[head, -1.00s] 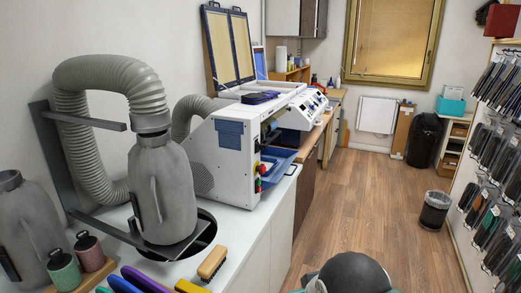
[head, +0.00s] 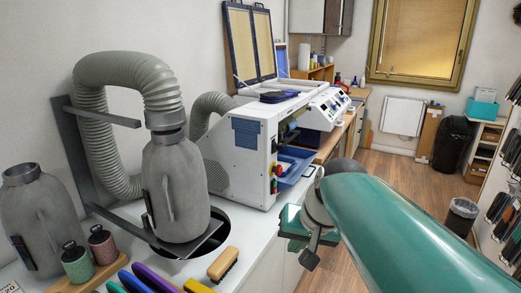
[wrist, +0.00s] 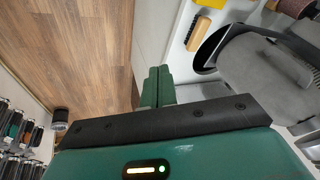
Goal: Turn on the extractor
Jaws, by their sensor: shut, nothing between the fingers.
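A grey ribbed hose (head: 100,140) runs from a grey bottle-shaped body (head: 175,192) up and over to the wall bracket. The body stands over a dark round opening in the white bench and shows in the wrist view (wrist: 262,72) at the right. A white machine (head: 240,150) behind it has a red knob (head: 276,168) and a green button (head: 274,186) on its front edge. I cannot tell from the pictures which of these is the extractor or whether it is running. My gripper (head: 292,226) is shut and empty near the bench's front edge; its fingers (wrist: 156,86) show together in the wrist view.
A brush (head: 223,264) and coloured-handled tools (head: 150,277) lie on the bench front. Two small pots (head: 76,263) stand on a wooden block at left. The wooden floor (wrist: 75,50) is open. A waste bin (head: 460,216) stands at right.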

